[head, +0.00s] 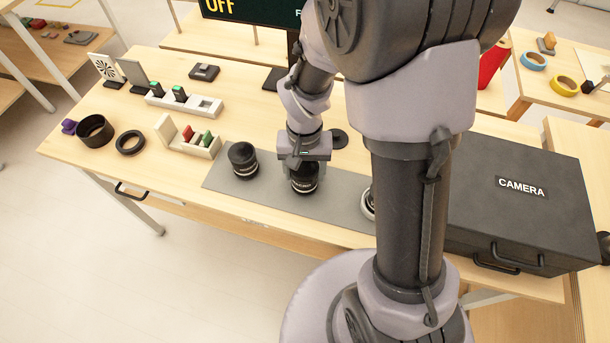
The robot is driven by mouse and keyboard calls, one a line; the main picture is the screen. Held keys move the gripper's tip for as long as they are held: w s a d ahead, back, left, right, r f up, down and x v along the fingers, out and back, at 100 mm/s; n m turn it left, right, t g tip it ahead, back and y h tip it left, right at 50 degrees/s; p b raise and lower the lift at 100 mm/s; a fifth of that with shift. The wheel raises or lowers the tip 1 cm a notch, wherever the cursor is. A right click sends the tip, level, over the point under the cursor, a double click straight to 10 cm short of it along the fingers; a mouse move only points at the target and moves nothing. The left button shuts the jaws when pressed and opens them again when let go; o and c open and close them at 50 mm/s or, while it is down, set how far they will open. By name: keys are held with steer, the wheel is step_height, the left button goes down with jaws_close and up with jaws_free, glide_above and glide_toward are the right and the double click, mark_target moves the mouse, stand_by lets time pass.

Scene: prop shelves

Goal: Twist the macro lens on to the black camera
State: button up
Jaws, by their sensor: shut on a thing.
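My gripper (304,164) points down over the grey mat and is shut on a black lens (304,183) with a pale ring near its lower part. Whether this lens rests on the mat or hangs just above it, I cannot tell. A second black lens (243,160) stands upright on the mat to the left, apart from my gripper. A third round thing with a silvery rim (367,204) stands on the right, mostly hidden by my arm. I cannot make out which lens is the macro one. No black camera body shows clearly; my arm hides part of the table.
The grey mat (222,180) lies along the table's front edge. A large black case marked CAMERA (520,188) stands at right. A holder with coloured cards (188,138), a white tray (186,102), a black ring (130,143) and a black hood (95,131) are at left.

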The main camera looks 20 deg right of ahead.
steer(key=shift+r+p, duration=2.5)
steer(key=shift+r, duration=0.6)
steer(key=shift+f, duration=0.1)
